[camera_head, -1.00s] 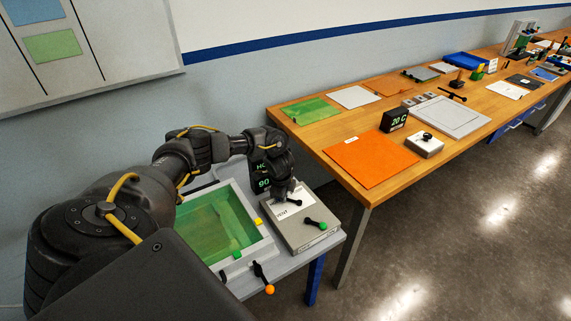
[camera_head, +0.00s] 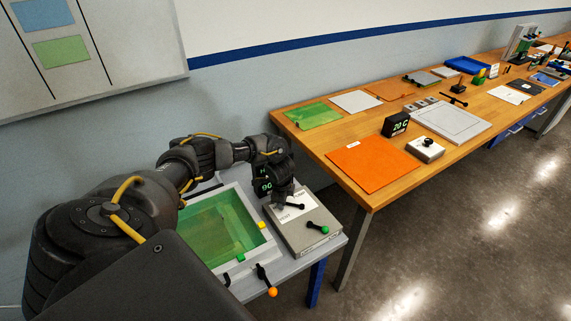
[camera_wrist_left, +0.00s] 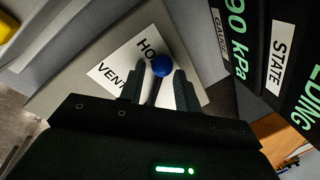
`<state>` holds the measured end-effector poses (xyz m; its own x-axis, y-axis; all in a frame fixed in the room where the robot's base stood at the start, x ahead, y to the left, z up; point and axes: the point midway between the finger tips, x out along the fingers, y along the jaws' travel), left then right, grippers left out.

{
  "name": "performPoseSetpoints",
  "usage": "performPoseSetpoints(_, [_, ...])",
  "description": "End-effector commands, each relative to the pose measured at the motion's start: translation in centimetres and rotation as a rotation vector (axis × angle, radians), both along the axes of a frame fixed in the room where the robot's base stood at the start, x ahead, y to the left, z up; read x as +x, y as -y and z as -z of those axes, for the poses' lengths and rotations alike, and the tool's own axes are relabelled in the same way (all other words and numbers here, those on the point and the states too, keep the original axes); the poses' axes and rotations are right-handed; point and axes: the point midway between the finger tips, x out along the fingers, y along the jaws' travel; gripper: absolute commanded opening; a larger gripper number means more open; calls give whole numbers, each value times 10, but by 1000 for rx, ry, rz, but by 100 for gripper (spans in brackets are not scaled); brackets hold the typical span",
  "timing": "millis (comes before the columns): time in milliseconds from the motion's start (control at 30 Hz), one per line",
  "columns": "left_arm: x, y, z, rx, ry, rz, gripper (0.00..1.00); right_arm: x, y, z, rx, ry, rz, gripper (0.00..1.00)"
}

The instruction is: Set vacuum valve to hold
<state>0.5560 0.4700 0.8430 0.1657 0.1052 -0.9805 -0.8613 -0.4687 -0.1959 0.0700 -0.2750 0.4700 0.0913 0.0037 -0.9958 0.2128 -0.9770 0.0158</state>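The vacuum valve is a lever with a blue knob (camera_wrist_left: 162,65) on a grey box (camera_head: 308,232). Its white label (camera_wrist_left: 128,58) reads VENT and HO..., the rest being covered. In the left wrist view the knob lies over the HO... end. My left gripper (camera_wrist_left: 160,88) has its fingers apart, one on each side of the lever, with gaps showing. In the head view my left gripper (camera_head: 283,202) is low over the box, and the lever shows dark beside it. A black display (camera_wrist_left: 283,65) reads 90 kPa and STATE ...DING. My right gripper is not in view.
A green-lined resin bath (camera_head: 218,232) stands left of the box. A wooden bench (camera_head: 330,138) with sheets and devices extends right.

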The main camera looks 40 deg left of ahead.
Motion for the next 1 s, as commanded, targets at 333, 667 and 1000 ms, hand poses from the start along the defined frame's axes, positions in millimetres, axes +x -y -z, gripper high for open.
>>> performPoseSetpoints(333, [3,8,-7,-9,6,10,33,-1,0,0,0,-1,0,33])
performPoseSetpoints(667, [-10,10,-67,-9,8,8,33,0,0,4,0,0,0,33])
performPoseSetpoints(1000, [-19,12,-105,-7,5,4,33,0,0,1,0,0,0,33])
